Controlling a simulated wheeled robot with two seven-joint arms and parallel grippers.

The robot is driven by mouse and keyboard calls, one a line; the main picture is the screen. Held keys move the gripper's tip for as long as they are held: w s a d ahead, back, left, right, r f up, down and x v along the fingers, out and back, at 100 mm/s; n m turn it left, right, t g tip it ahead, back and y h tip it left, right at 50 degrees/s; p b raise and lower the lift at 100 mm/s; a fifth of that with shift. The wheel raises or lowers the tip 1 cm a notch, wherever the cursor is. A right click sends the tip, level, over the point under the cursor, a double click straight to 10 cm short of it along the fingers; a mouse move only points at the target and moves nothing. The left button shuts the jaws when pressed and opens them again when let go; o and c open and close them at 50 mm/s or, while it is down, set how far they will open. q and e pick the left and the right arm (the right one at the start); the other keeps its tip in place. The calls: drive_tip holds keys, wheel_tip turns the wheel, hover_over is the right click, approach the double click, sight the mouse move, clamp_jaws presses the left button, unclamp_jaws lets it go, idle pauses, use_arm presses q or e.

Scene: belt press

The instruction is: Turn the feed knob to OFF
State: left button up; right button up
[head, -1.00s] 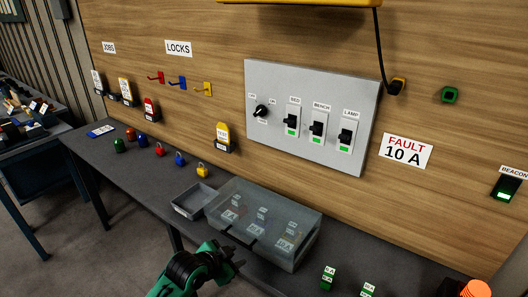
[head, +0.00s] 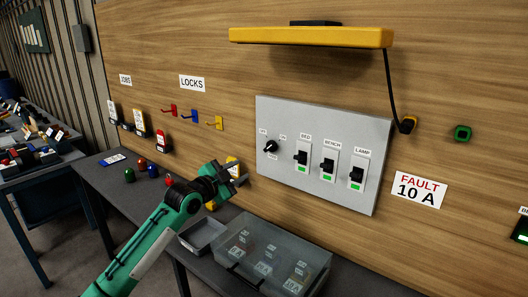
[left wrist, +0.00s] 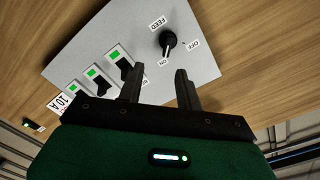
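The feed knob (head: 270,146) is a black round knob with a white pointer line at the left end of the grey panel (head: 330,120). In the left wrist view the knob (left wrist: 168,40) lies beyond the fingertips, with the FEED, OFF and ON labels around it. Its pointer looks turned toward ON there. My left gripper (head: 238,177) is below and left of the knob, apart from it. In the left wrist view its two fingers (left wrist: 158,82) are spread with nothing between them. My right gripper is not in view.
Three black switches labelled BED, BENCH and LAMP (head: 328,166) sit right of the knob, each with a green mark. A clear lidded box (head: 270,262) and an open grey tray (head: 203,236) stand on the bench below. A yellow lamp (head: 310,37) juts out above the panel.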

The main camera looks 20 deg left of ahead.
use_arm(q)
drive_tip(key=r, duration=0.1)
drive_tip(key=p, duration=0.4)
approach(267, 149)
drive_tip(key=x, duration=0.7)
drive_tip(key=shift+w+d, duration=0.2)
drive_tip(key=shift+w, duration=0.35)
clamp_jaws()
